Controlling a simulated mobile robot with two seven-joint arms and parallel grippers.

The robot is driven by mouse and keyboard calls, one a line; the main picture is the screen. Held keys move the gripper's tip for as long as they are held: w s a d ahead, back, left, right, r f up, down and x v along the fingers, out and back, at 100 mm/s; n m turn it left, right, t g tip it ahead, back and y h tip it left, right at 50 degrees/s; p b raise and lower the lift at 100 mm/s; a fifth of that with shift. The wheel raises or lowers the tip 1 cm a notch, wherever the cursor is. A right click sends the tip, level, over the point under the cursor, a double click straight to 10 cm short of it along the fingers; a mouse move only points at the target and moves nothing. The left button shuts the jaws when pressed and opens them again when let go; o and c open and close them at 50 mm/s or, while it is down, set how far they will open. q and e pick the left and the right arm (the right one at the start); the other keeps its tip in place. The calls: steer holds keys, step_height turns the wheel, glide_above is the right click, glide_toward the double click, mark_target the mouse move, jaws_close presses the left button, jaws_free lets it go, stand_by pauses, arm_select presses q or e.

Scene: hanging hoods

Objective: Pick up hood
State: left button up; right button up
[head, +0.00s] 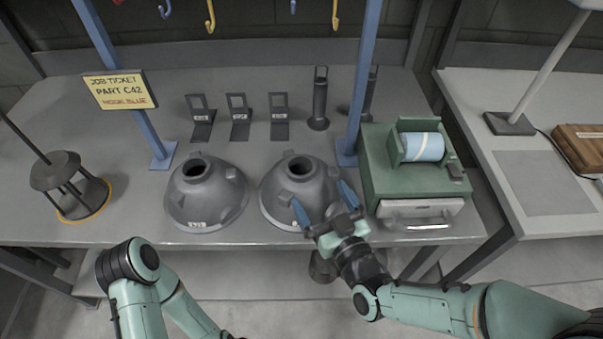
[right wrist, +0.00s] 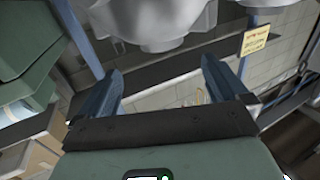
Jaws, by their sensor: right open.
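Two grey dome-shaped hoods with round openings on top stand side by side on the grey bench. The left hood (head: 207,200) has a small white label low on its front, too small to read surely. My right gripper (head: 321,196) is open at the front right of the right hood (head: 290,185), its blue fingers apart, with nothing held. In the right wrist view the open fingers (right wrist: 161,72) show with a grey hood (right wrist: 155,22) beyond them at the top. My left arm shows at the lower left, but its gripper is out of view.
A yellow job ticket (head: 119,90) reads "PART C42, HOOK BLUE". Coloured hooks hang above, including a yellow one (head: 210,17). A green machine (head: 378,170) stands right of the hoods, near my right arm. A blue post (head: 359,110) rises behind. A round stand (head: 82,200) is at left.

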mark_target(307, 178)
steer(key=x, duration=0.8)
steer(key=shift+a+f+p, duration=0.15)
steer(key=shift+f+p, duration=0.1)
steer(key=shift+p, duration=0.05)
steer(key=c, duration=1.7)
